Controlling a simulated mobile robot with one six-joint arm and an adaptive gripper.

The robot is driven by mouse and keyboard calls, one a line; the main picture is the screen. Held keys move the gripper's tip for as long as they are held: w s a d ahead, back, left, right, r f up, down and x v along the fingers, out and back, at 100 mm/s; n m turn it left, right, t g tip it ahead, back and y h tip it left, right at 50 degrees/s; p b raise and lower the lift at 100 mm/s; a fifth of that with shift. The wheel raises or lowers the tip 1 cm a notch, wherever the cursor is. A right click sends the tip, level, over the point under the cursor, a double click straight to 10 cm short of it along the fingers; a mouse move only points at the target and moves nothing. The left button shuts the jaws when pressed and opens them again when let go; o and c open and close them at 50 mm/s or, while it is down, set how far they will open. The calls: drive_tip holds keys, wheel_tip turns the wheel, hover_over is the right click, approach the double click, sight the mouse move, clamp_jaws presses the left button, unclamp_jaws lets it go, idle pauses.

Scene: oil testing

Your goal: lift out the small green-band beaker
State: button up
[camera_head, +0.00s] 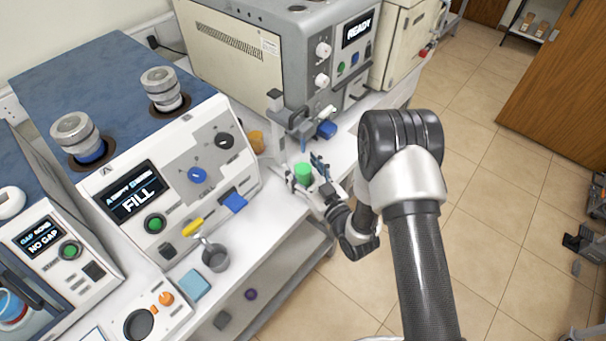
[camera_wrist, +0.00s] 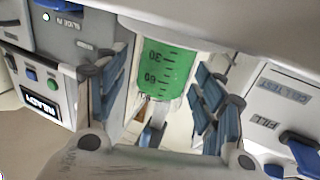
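The green-band beaker (camera_head: 303,172) is by the front edge of the white bench, below the machine reading READY. In the wrist view its green band (camera_wrist: 168,70) with dark volume marks shows between my two fingers. My gripper (camera_head: 306,174) is open, with one blue-padded finger on each side of the beaker. In the wrist view my gripper (camera_wrist: 163,95) shows a gap between the left finger and the beaker; the right finger is close to it, and I cannot tell whether it touches. The beaker's base is hidden.
A bench machine reading FILL (camera_head: 150,195) stands left of the beaker, with an amber cup (camera_head: 257,141) behind. A machine reading READY (camera_head: 300,60) with a bracket stands at the back. A small pan with a yellow handle (camera_head: 214,257) lies nearer.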

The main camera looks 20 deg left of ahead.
sight(304, 160)
drive_tip(key=c, duration=1.2)
drive_tip(key=shift+r, duration=0.5)
wheel_tip(304, 160, up, 3)
drive_tip(key=shift+d+p, duration=0.15)
drive_tip(key=shift+p, duration=0.55)
drive_tip(key=p+v, duration=0.1)
drive_tip(key=v, duration=1.6)
drive_tip(key=shift+s+d+f, duration=0.2)
drive_tip(key=shift+s+f, duration=0.05)
drive_tip(key=shift+s, duration=0.15)
